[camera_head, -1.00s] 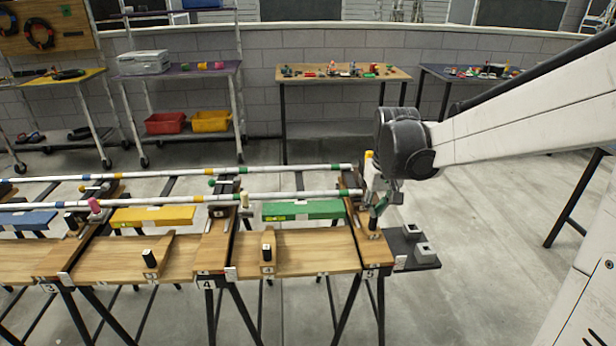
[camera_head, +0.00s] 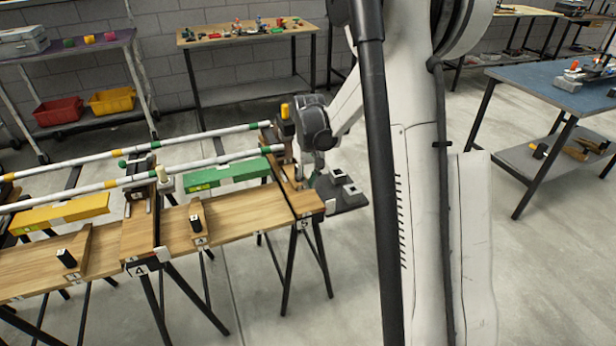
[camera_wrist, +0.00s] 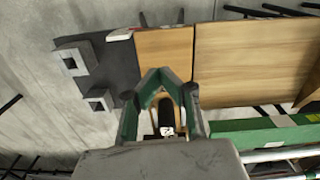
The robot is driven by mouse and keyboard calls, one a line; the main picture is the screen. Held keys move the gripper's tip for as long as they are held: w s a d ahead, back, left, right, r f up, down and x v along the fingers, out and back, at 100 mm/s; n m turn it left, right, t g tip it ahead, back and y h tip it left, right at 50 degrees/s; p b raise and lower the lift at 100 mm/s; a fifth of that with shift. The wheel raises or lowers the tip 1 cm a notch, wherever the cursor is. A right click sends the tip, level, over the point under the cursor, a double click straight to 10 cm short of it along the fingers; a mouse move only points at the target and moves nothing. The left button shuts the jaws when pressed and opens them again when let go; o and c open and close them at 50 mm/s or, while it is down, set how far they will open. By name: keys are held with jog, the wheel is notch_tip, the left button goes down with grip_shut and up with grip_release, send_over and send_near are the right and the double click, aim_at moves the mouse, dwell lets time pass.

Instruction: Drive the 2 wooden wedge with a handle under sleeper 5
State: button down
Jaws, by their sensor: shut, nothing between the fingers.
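Sleeper 5 (camera_head: 308,207) is the wooden board at the right end of the bench, marked 5. My gripper (camera_head: 300,183) is low over this end, beside the rails' right ends. In the wrist view, its green fingers (camera_wrist: 160,73) meet at their tips in an arch. Another wedge with a black handle (camera_head: 198,227) stands on the boards between 4 and 5. One more wedge (camera_head: 68,260) stands left of sleeper 4.
A dark plate (camera_wrist: 95,72) with two grey square sockets juts from the bench end. A green block (camera_head: 225,174) and white rails (camera_head: 200,164) lie behind the boards. A blue table (camera_head: 560,80) stands at right, wedge-like pieces on its lower shelf (camera_head: 575,152).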

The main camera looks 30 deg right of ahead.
aim_at(303, 193)
notch_tip(303, 193, down, 5)
jog(key=shift+f+b, duration=0.15)
jog(key=shift+b, duration=0.4)
jog(key=w, duration=0.3)
jog(key=shift+d+f, duration=0.1)
jog(key=shift+w+b, duration=0.3)
jog(key=shift+w, duration=0.2)
jog(key=w, duration=0.7)
jog(key=shift+w+d, duration=0.25)
jog(key=shift+d, duration=0.15)
jog(key=shift+r, duration=0.2)
jog(key=shift+s, duration=0.1)
